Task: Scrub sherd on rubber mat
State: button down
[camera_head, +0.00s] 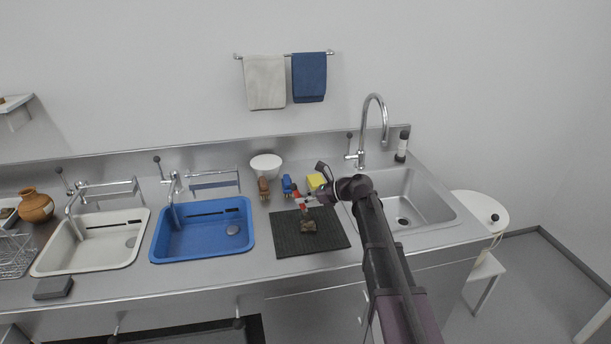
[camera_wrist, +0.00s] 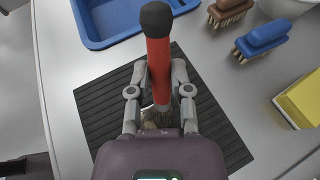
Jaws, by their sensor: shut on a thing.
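My gripper (camera_head: 314,196) is shut on a red-handled brush (camera_head: 303,202) above the rubber mat. In the wrist view the fingers (camera_wrist: 159,82) clamp the brush's red handle (camera_wrist: 159,58), which has a black end. Its bristle end is low in that view and partly hidden by the gripper. A brownish sherd (camera_head: 308,226) lies on the black ribbed rubber mat (camera_head: 284,243), just below the brush in the head view. I cannot tell whether the bristles touch it. The mat (camera_wrist: 102,112) also shows in the wrist view; the sherd is mostly hidden there.
A brown brush (camera_head: 263,186), a blue brush (camera_head: 287,185), a yellow sponge (camera_head: 315,182) and a white bowl (camera_head: 266,165) stand behind the mat. A blue basin (camera_head: 180,244) is to the left. A steel sink (camera_head: 425,205) with a tall tap is to the right.

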jog(key=shift+s+a, duration=0.1)
jog(key=shift+a, duration=0.45)
jog(key=shift+w+d, duration=0.2)
jog(key=shift+d, duration=0.7)
jog(key=shift+a+f, duration=0.1)
jog(key=shift+s+a, duration=0.25)
jog(key=shift+a, duration=0.65)
jog(key=shift+d, duration=0.2)
jog(key=shift+w+d, duration=0.3)
jog(key=shift+d, duration=0.55)
jog(key=shift+s+a, duration=0.15)
jog(key=shift+a, duration=0.35)
jog(key=shift+s+a, duration=0.15)
jog(key=shift+a, duration=0.35)
jog(key=shift+w+d, duration=0.25)
jog(key=shift+d, duration=0.65)
jog(key=shift+s+a, duration=0.2)
jog(key=shift+a, duration=0.7)
jog(key=shift+d, duration=0.1)
jog(key=shift+w+d, duration=0.25)
jog(key=shift+d, duration=0.65)
notch_tip(320, 180, up, 4)
jog(key=p, duration=0.2)
jog(key=shift+y+p, duration=0.3)
jog(key=shift+p, duration=0.1)
jog(key=shift+r+p, duration=2.3)
